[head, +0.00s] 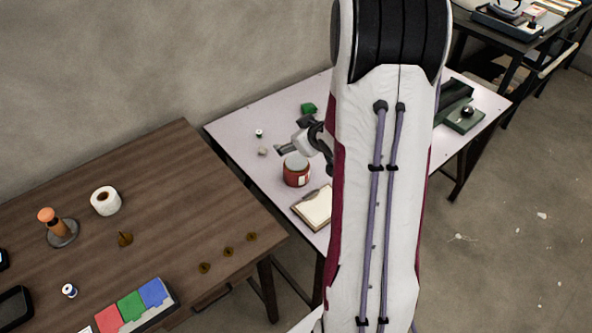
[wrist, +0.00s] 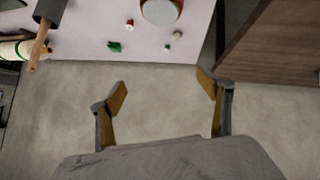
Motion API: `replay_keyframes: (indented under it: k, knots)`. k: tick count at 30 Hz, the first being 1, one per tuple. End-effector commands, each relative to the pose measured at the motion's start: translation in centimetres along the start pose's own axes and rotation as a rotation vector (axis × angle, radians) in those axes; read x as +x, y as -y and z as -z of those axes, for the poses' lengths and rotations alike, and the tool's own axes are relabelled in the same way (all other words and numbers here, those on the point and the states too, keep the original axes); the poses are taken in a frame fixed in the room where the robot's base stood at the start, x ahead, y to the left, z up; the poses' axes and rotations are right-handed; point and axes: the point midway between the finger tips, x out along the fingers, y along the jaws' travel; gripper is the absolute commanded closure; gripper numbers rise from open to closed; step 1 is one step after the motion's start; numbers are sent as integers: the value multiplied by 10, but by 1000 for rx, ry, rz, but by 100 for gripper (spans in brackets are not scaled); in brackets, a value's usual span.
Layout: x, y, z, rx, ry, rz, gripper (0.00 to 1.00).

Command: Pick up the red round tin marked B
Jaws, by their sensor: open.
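The red round tin (head: 296,173) with a pale label and greyish lid stands upright on the white table. I cannot read a letter on it. In the wrist view the tin (wrist: 161,11) is at the top edge, partly cut off. My gripper (head: 292,140) is above the table, just behind the tin in the head view, and much of it is hidden by my arm. In the wrist view my gripper (wrist: 161,85) has its fingers apart with nothing between them, and the tin lies beyond them.
On the white table (head: 234,127) are a green object (head: 308,109), a small spool (head: 259,133), a small pale item (head: 262,151) and a clipboard (head: 314,207). A brown wooden table (head: 170,190) adjoins at left, holding a tape roll (head: 105,200) and colored blocks (head: 130,306).

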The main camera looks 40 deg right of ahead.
Motion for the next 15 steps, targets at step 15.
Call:
replay_keyframes:
  k: [15]
  knots:
    - [50,-4,-72,76,-141,100,22]
